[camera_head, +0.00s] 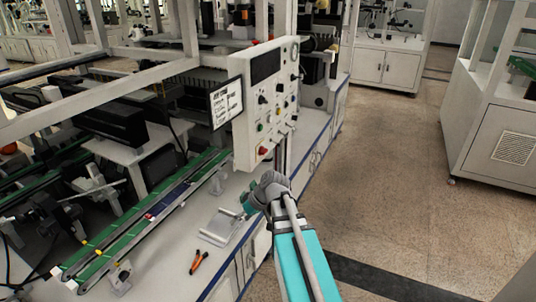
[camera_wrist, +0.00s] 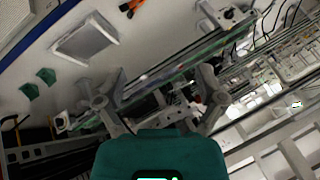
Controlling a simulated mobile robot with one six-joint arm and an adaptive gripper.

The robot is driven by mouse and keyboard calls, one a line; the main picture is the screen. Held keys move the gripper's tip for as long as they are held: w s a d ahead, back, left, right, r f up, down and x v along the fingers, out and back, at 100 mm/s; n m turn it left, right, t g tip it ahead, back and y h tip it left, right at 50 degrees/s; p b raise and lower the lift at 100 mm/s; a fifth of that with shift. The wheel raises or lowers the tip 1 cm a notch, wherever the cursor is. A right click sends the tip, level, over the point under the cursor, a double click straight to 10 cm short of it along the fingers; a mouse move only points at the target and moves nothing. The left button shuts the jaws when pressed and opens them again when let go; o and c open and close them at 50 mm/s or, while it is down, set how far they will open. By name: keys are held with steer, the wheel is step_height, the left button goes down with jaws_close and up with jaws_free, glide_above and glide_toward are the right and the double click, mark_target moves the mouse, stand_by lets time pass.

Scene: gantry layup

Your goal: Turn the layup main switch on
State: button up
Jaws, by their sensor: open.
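The white control panel (camera_head: 242,150) stands on the layup bench in the head view. Its face carries a dark display (camera_head: 266,66), several knobs and buttons, and a red control (camera_head: 263,151) low on the left. I cannot tell which control is the main switch, nor read its position. My gripper shows in the wrist view (camera_wrist: 160,92) with its two grey fingers spread wide and nothing between them. In the head view my arm's end is below the panel, apart from it, and the fingers are mostly hidden. The panel's controls are not recognisable in the wrist view.
A green-edged conveyor (camera_head: 150,215) runs along the bench. A grey tray (camera_head: 220,228) and orange-handled pliers (camera_head: 199,262) lie on the bench top. A screen (camera_head: 227,103) stands left of the panel. The floor (camera_head: 390,190) to the right is clear.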

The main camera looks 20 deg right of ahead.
steer(key=w+d+r+n+t+y+b, duration=0.1)
steer(key=w+d+r+t+y, duration=0.15)
steer(key=d, duration=0.35)
steer(key=w+d+r+n+t+y+b, duration=0.1)
steer(key=w+d+r+t, duration=0.2)
steer(key=d, duration=0.3)
steer(key=n+t, duration=0.2)
steer(key=t, duration=0.4)
glide_toward(267, 151)
steer(key=v, duration=0.4)
steer(key=shift+w+f+y+b, duration=0.15)
steer(key=shift+f+y+b, duration=0.05)
steer(key=shift+y+b, duration=0.25)
steer(key=shift+w, duration=0.1)
steer(key=shift+x, duration=6.85)
